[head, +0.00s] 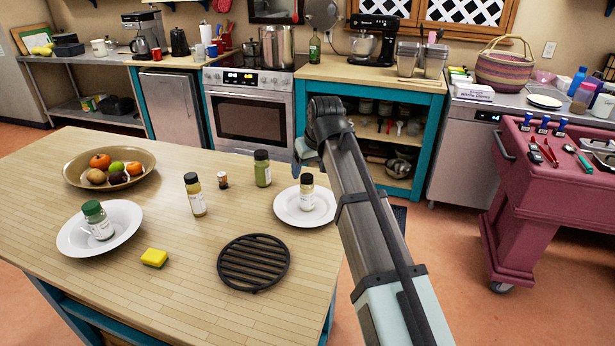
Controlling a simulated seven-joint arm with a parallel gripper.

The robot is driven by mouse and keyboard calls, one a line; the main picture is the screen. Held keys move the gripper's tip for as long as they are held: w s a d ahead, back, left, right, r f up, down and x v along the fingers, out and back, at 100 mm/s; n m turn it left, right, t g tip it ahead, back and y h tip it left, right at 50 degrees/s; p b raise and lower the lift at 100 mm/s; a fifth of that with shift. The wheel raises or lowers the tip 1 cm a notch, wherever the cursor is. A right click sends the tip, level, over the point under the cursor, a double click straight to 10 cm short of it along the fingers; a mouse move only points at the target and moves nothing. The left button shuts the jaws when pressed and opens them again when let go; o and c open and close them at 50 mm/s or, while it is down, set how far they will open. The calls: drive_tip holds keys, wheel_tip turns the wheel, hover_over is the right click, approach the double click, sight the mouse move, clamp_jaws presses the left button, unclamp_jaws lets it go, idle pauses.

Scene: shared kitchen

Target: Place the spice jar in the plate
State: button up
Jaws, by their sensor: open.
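A small black-lidded spice jar (306,194) with a pale label stands upright on the right white plate (289,217). A green-lidded jar (98,220) sits tilted in the left white plate (72,240). My gripper (298,167) is above the table's far right edge, above and behind the right plate. It is open and apart from the jars; my arm partly hides it.
A brown fruit bowl (75,180) is at the back left. A red cart (540,190) with tools stands off to the right. The table's front middle is clear.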

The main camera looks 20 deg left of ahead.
drive_tip(key=shift+v, duration=2.3)
